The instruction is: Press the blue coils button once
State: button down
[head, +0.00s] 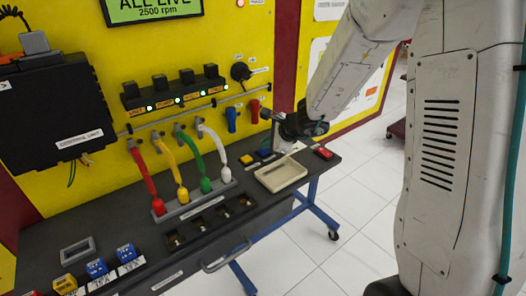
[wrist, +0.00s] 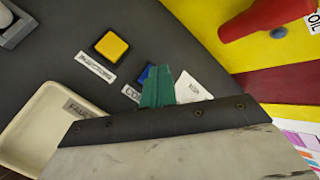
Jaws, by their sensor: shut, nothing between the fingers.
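The blue coils button (wrist: 147,74) is on the dark bench top in the wrist view, mostly hidden behind my gripper (wrist: 158,84). Its label starts with "CO" and is partly covered. The blue button also shows in the head view (head: 265,154), just left of my gripper (head: 277,143). My gripper is shut and empty, with its green fingertips pointing down at the bench end. In the wrist view the fingertips overlap the blue button; I cannot tell whether they touch it.
A yellow button (wrist: 112,46) sits beside the blue one. A cream tray (head: 281,174) labelled as faulty lies close by, and a red button (head: 323,153) is at the bench's right end.

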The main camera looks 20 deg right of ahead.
aim_at(266, 152)
jog(key=shift+f, duration=0.4)
dwell(0.5)
dwell(0.3)
jog(key=shift+r, duration=0.85)
jog(key=shift+r, duration=2.5)
